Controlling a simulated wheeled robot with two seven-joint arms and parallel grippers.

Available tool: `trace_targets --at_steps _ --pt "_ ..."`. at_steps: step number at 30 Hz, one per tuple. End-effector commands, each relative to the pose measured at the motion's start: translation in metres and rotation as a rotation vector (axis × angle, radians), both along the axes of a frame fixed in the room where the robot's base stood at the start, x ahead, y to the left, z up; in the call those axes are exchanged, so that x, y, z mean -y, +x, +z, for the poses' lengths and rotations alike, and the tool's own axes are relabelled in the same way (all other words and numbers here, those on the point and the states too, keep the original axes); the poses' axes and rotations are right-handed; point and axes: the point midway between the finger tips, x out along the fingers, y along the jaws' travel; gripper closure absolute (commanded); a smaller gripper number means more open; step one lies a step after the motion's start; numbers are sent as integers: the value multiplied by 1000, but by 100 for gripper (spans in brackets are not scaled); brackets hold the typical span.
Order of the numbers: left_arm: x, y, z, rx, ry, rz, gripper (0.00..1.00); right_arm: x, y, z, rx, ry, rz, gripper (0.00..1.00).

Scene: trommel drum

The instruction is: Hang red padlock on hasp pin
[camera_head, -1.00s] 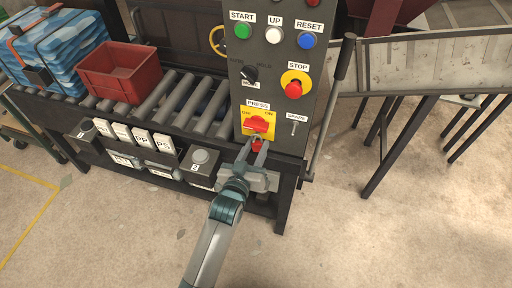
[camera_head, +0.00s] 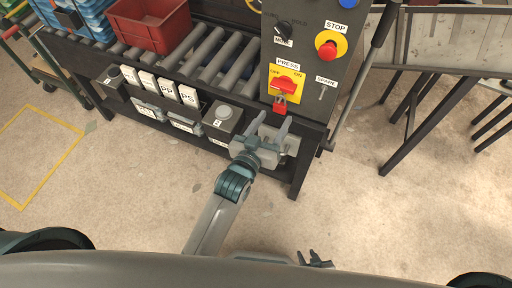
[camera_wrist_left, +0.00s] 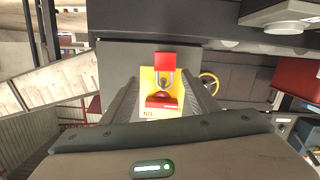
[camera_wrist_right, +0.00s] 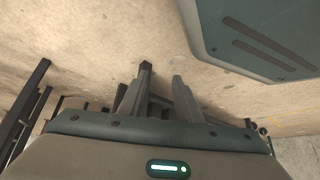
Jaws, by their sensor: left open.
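The red padlock (camera_head: 280,107) hangs body-down below the red PRESS switch (camera_head: 284,86) on its yellow plate. In the left wrist view, turned upside down, the padlock (camera_wrist_left: 165,62) shows its grey shackle apparently looped around the hasp pin (camera_wrist_left: 163,82). My left gripper (camera_head: 273,120) is open and empty just in front of and below the padlock, its fingers either side and apart from it. My right gripper (camera_head: 316,259) is low near my base, far from the panel; its fingers (camera_wrist_right: 160,85) stand apart with nothing between them.
The grey control panel (camera_head: 330,75) carries the STOP button (camera_head: 327,44) and a SPARE fitting (camera_head: 322,92). A roller conveyor (camera_head: 225,60) with a red bin (camera_head: 150,24) lies left. A dark lever bar (camera_head: 360,85) is right of the panel. The floor in front is clear.

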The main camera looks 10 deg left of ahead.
Motion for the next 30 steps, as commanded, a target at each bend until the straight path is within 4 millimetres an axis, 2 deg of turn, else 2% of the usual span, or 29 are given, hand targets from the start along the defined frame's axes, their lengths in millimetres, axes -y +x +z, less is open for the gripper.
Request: trace_targets --at_steps 1,9,15,21,30 --pt "-4 -11 -1 -1 0 0 46 -2 3 0 9 3 0 69" --pt "-22 -63 7 -2 1 0 46 -13 23 11 69 25 2 69" --pt "-33 -91 13 -1 -1 0 46 -22 33 18 95 39 1 69" --pt "-38 -104 16 0 0 0 46 -23 28 15 72 37 -1 69" --pt "-38 -106 17 0 0 0 46 -11 21 12 63 24 -4 69"
